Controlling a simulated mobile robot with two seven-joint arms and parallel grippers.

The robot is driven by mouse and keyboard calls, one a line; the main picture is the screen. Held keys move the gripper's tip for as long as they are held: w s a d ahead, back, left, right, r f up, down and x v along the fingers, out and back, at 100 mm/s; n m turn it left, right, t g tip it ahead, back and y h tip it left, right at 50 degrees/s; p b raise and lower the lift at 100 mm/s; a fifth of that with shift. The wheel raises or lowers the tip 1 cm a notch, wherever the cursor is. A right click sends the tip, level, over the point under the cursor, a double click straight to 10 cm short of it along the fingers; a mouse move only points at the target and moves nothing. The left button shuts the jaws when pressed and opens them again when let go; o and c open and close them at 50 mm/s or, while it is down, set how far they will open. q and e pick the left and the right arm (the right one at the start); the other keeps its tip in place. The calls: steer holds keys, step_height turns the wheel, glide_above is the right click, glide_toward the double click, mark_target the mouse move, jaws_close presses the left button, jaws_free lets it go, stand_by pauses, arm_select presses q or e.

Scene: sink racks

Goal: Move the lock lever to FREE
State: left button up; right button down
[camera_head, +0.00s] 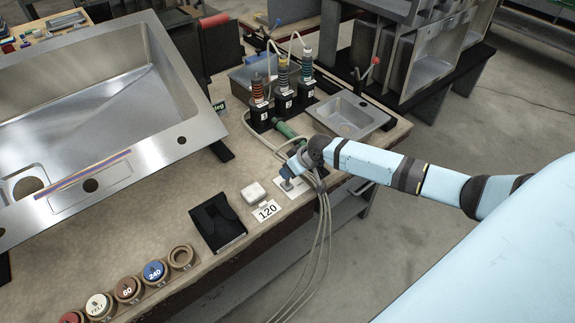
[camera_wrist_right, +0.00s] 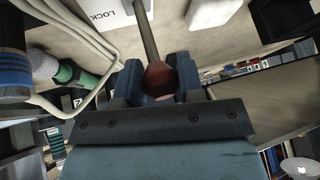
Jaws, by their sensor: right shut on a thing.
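The lock lever (camera_wrist_right: 147,35) is a thin grey rod with a dark red ball knob (camera_wrist_right: 159,80), seen in the right wrist view. It rises from a white plate (camera_wrist_right: 115,13) marked LOCK; no FREE marking is readable. My right gripper (camera_wrist_right: 158,78) is shut on the knob, with a blue-grey finger on each side. In the head view my right gripper (camera_head: 287,174) is over the white plate (camera_head: 296,187) near the bench's right edge, and it hides most of the lever. My left gripper is in neither view.
A large steel sink (camera_head: 140,155) fills the bench's left. A white block (camera_head: 254,193), a 120 card (camera_head: 267,210) and a black holder (camera_head: 216,222) lie beside the plate. A green-handled tool (camera_head: 287,130), cables (camera_head: 322,225) and a small steel basin (camera_head: 347,114) are close to my gripper.

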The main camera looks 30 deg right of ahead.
steer(key=shift+s+t, duration=0.6)
steer(key=shift+t, duration=0.2)
steer(key=shift+s+d+f+t+p, duration=0.1)
steer(key=shift+s+f+t+p, duration=0.25)
steer(key=shift+s, duration=0.2)
steer(key=shift+s+f, duration=0.15)
steer(key=shift+s, duration=0.15)
steer(key=c, duration=0.8)
jaws_free()
steer(key=shift+o, duration=0.2)
